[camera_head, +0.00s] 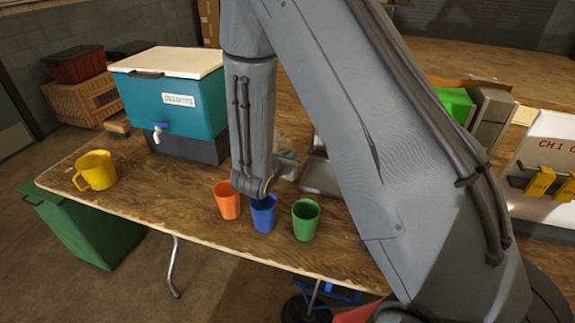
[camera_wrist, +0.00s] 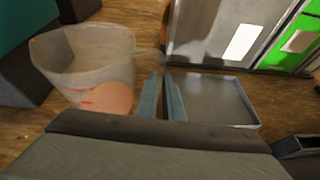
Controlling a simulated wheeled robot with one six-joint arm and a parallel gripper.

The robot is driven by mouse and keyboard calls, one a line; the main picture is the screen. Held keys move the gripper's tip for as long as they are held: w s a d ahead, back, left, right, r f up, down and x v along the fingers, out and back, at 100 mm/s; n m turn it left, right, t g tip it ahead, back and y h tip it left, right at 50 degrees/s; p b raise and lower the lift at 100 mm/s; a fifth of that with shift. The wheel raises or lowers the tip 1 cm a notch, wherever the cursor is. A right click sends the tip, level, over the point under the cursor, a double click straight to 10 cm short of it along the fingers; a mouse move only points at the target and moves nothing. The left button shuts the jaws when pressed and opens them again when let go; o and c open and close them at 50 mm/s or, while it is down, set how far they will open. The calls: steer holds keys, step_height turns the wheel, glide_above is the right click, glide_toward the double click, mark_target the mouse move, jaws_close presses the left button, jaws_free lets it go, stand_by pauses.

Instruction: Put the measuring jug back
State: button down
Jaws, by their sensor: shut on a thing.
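The measuring jug (camera_wrist: 85,55) is a clear, translucent vessel at the left of the wrist view, beside my fingers. An orange-pink round patch shows low in it; I cannot tell whether it is inside or seen through the wall. My gripper (camera_wrist: 162,97) has its two fingers close together at the jug's right side, shut on the jug, apparently at its handle; the exact contact is hard to see. In the head view my gripper (camera_head: 286,166) is partly hidden behind my arm, and the jug is mostly hidden.
A grey metal tray (camera_wrist: 212,98) lies right of my fingers. Orange (camera_head: 227,201), blue (camera_head: 264,215) and green (camera_head: 305,220) cups stand near the table's front edge. A yellow jug (camera_head: 98,171) and a teal cooler (camera_head: 175,105) stand left. Bare table (camera_head: 160,203) lies between.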

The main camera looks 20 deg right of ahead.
steer(key=shift+f, duration=1.8)
steer(key=shift+f, duration=0.2)
steer(key=c, duration=1.9)
jaws_free()
steer(key=shift+r, duration=0.15)
